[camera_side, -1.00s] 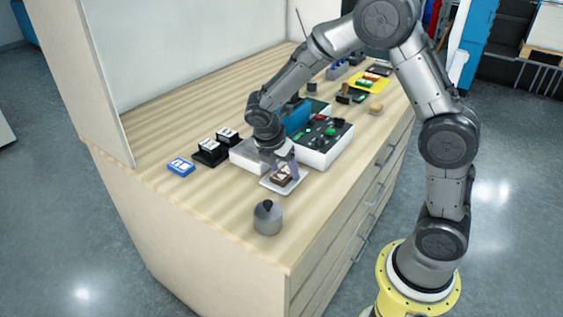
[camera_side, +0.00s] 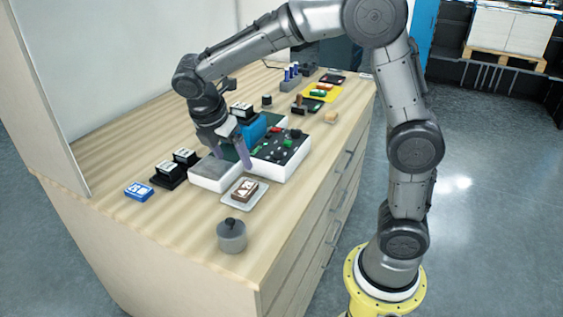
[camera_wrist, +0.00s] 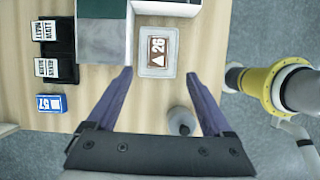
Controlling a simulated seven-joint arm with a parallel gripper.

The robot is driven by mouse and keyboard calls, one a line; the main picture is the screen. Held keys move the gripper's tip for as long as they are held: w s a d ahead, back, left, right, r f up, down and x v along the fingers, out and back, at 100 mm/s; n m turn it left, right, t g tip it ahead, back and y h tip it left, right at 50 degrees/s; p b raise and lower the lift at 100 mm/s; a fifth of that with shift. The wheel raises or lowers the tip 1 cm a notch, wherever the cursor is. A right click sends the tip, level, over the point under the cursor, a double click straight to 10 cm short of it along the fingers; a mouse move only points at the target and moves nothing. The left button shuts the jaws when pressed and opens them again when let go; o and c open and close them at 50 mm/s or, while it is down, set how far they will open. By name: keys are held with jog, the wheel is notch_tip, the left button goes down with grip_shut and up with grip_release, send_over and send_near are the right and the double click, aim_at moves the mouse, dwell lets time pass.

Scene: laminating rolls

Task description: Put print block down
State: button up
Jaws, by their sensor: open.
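In the wrist view the block (camera_wrist: 157,46) shows a white triangle and digits, and lies inside the rim of the tray (camera_wrist: 144,71). My gripper (camera_side: 232,162) is open and empty above the bench, apart from the block. In the wrist view its two dark blue fingers (camera_wrist: 160,72) are spread wide, with the block beyond and between them.
A grey lidded pot (camera_side: 231,236) stands in front of the tray. A white-sided box (camera_side: 216,175) and a black tray of small parts (camera_side: 279,151) sit behind. Black stamp holders (camera_side: 168,174) and a blue block (camera_side: 138,191) are at left. Bare wood surrounds these.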

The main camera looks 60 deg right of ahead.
jog(key=s+a+r+m+t+y, duration=0.1)
jog(key=s+m+t+y, duration=0.1)
jog(key=s+m, duration=0.6)
jog(key=s+r+m+t+y, duration=0.2)
jog(key=s+m+t, duration=0.1)
jog(key=s+m, duration=0.6)
jog(key=s, duration=0.4)
jog(key=shift+a+r+m+t, duration=0.25)
jog(key=shift+a+m+t, duration=0.05)
jog(key=shift+a, duration=0.05)
jog(key=shift+c, duration=0.3)
dwell(0.3)
